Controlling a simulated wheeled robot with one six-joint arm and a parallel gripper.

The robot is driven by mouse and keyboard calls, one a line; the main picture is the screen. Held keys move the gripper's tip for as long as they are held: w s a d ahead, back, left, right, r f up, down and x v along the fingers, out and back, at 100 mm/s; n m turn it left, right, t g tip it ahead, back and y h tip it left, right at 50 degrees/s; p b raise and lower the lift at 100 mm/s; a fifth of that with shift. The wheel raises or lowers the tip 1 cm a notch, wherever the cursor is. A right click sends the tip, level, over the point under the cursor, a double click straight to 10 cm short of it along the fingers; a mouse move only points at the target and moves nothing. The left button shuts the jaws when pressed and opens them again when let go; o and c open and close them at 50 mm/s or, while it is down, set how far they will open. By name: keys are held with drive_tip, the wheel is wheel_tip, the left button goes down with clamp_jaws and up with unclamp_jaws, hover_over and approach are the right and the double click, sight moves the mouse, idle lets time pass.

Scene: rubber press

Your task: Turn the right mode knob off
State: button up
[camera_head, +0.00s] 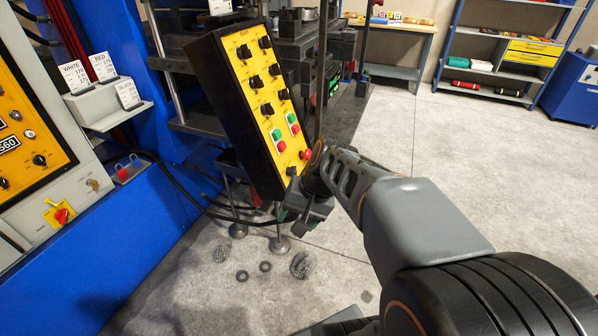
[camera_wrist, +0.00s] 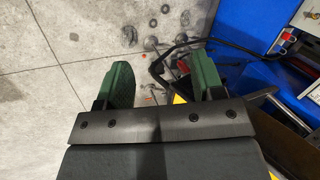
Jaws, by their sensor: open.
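A tilted yellow control panel (camera_head: 262,95) in a black box fills the middle of the head view. It carries several black knobs in two columns, including the upper right knob (camera_head: 265,42) and the lower right knob (camera_head: 283,94). Labels are too small to read, so I cannot tell which is the right mode knob. Green and red buttons sit below the knobs. My gripper (camera_head: 298,208) is at the panel's lower end, partly hidden by my arm. In the wrist view my gripper (camera_wrist: 168,82) has its two green fingers wide apart, with no knob between them.
A second yellow panel (camera_head: 30,130) with knobs is on the blue machine at the left. A black cable (camera_head: 185,190) hangs by the machine. Dark rings (camera_head: 265,267) lie on the floor. A workbench (camera_head: 395,45) and shelf (camera_head: 510,50) stand far back. The right floor is clear.

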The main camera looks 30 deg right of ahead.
drive_tip(key=w+d+f+m+t+y+b, duration=0.2)
drive_tip(key=w+d+m+y, duration=0.2)
drive_tip(key=w+d+m, duration=0.2)
drive_tip(key=m+t+y+b, duration=0.3)
drive_tip(key=m+t, duration=0.3)
approach(296, 172)
drive_tip(key=x, duration=0.9)
drive_tip(key=shift+w+f, duration=0.1)
